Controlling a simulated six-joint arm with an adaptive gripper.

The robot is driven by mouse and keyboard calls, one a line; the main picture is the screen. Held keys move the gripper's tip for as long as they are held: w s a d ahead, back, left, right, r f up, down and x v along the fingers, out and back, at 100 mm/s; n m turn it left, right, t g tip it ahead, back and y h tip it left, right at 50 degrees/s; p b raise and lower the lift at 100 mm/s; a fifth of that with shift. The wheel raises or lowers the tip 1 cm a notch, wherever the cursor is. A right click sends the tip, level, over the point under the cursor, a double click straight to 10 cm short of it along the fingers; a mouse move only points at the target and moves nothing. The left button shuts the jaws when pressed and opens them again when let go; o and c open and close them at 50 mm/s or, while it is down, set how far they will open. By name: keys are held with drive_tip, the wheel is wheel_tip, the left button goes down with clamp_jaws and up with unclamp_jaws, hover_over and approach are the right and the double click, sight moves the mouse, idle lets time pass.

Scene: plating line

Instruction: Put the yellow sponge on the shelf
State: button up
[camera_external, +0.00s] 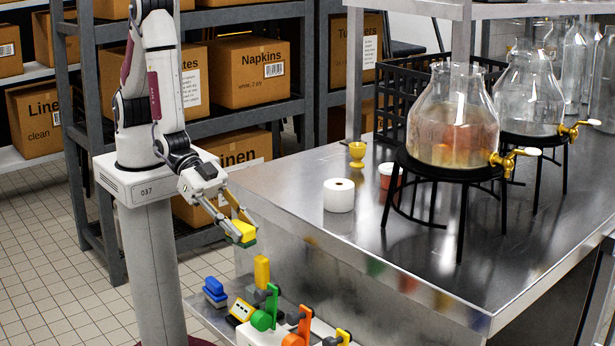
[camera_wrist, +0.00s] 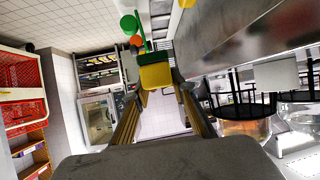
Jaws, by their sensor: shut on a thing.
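The yellow sponge (camera_external: 243,231) has a green layer on its lower side. My gripper (camera_external: 240,232) is shut on it and holds it in the air, just left of the steel counter's near left corner. In the wrist view, the sponge (camera_wrist: 156,76) sits between the fingertips of my gripper (camera_wrist: 158,84). A low shelf (camera_external: 205,312) lies below, at the counter's side, with a bare strip at its left. Grey shelving (camera_external: 255,112) with boxes stands behind my arm. I cannot tell which shelf the task means.
On the low shelf stand a blue item (camera_external: 215,290), a white and yellow item (camera_external: 240,311) and green (camera_external: 265,319) and orange (camera_external: 296,338) handled items.

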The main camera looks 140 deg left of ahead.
drive_tip(key=s+f+n+y, duration=0.25)
drive_tip(key=s+f, duration=0.35)
drive_tip(key=f, duration=0.5)
drive_tip(key=s+a+f+n+g+y, duration=0.3)
drive_tip(key=s+a+f+n+y, duration=0.1)
drive_tip(key=s+a, duration=0.3)
drive_tip(key=shift+a+n, duration=0.45)
drive_tip(key=shift+a, duration=0.45)
drive_tip(key=shift+s+y, duration=0.1)
drive_tip(key=shift+y, duration=0.15)
drive_tip(key=shift+f, duration=3.3)
drive_tip(key=shift+f, duration=0.65)
drive_tip(key=o, duration=1)
drive_tip(key=shift+d, duration=0.15)
